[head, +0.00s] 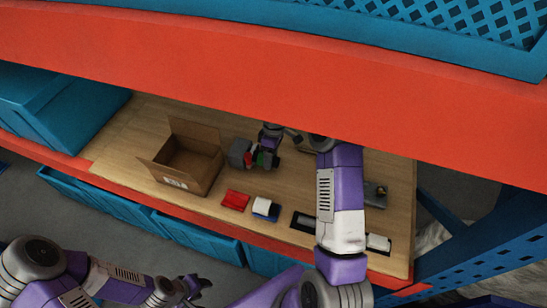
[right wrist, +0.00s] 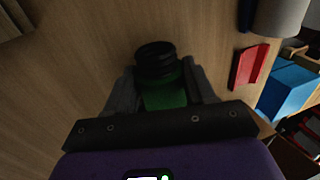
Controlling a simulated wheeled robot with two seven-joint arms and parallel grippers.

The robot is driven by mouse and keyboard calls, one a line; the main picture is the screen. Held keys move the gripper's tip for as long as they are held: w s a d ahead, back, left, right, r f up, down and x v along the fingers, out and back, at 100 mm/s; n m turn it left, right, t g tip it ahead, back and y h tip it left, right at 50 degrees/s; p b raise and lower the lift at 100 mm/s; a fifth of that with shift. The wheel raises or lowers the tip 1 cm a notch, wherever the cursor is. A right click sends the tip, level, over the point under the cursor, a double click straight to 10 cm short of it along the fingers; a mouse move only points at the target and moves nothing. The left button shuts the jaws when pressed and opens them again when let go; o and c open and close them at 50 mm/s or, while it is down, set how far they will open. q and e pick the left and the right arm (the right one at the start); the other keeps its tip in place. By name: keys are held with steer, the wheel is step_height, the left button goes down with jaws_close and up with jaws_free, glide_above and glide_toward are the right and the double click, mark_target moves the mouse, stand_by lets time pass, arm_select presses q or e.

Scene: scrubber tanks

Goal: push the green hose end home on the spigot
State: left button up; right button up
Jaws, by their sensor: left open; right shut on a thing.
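The green hose end (right wrist: 165,95) is between the fingers of my right gripper (right wrist: 165,88) in the right wrist view. A black ribbed round part (right wrist: 155,60) sits just beyond it; I cannot tell whether this is hose or spigot. In the head view a small green patch (head: 259,158) shows by my right gripper (head: 266,152), beside a grey tank-like body (head: 239,152). No spigot can be made out for certain, so how far the hose end sits on it is unclear. My left gripper (head: 193,288) is open and empty, low in front of the shelf.
An open cardboard box (head: 187,158) stands left of the grey body on the wooden shelf (head: 125,145). A red pad (head: 235,200) and a blue-and-white block (head: 265,208) lie near the front edge. An orange beam (head: 300,85) crosses above the shelf.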

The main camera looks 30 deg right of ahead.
mark_target(261, 153)
steer(key=shift+w+a+r, duration=0.1)
steer(key=shift+w+a, duration=1.05)
steer(key=shift+w, duration=0.15)
stand_by(2.5)
steer(key=o, duration=1.4)
steer(key=shift+o, duration=0.2)
steer(key=v, duration=0.7)
steer(key=shift+d+r, duration=0.15)
steer(key=shift+r, duration=0.05)
